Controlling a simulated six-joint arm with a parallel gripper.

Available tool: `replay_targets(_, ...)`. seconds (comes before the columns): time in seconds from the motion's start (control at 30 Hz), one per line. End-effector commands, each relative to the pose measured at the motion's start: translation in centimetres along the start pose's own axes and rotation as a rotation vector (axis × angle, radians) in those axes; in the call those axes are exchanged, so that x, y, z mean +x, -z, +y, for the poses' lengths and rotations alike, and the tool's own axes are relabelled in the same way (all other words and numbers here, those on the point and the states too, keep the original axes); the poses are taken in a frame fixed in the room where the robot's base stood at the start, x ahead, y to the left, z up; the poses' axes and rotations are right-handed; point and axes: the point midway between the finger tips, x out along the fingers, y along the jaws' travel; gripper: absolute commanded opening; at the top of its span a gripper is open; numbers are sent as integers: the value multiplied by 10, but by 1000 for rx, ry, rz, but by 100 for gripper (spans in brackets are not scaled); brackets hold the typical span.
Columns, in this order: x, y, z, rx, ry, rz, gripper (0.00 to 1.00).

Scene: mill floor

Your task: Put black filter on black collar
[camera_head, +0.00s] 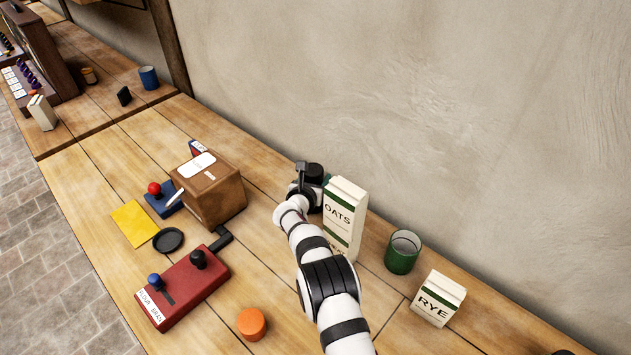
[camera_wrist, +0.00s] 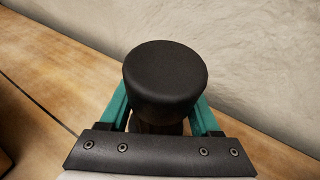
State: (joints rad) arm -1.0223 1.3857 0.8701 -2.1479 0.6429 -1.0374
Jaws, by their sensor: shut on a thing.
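The black filter (camera_wrist: 165,78), a squat cylinder with a flat round top, is between the teal fingers of my gripper (camera_wrist: 161,112). My gripper is shut on it, and a darker brownish part shows beneath the black top. In the head view the black filter (camera_head: 315,169) shows at my gripper (camera_head: 311,184), behind and left of the oats carton. Its underside is hidden, so I cannot tell whether it touches the table. A flat black round piece with a raised rim (camera_head: 168,240), perhaps the black collar, lies on the table at left, apart from my gripper.
The tall oats carton (camera_head: 343,218) stands close right of my gripper. A brown box (camera_head: 209,190) is to the left, with a red lever unit (camera_head: 183,287) in front. A green cup (camera_head: 402,252), rye carton (camera_head: 438,299) and orange cylinder (camera_head: 252,323) stand nearer.

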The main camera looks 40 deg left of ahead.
Motion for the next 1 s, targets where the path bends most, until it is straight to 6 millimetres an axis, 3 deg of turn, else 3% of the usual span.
replay_targets(0.37,4,9,0,0,0,-1,3)
replay_targets(0.4,4,9,0,0,0,-1,69)
replay_targets(0.53,4,9,0,0,0,-1,92)
replay_targets(0.87,2,6,0,0,0,-1,94)
replay_targets(1.0,-12,6,1,-2,1,1,94)
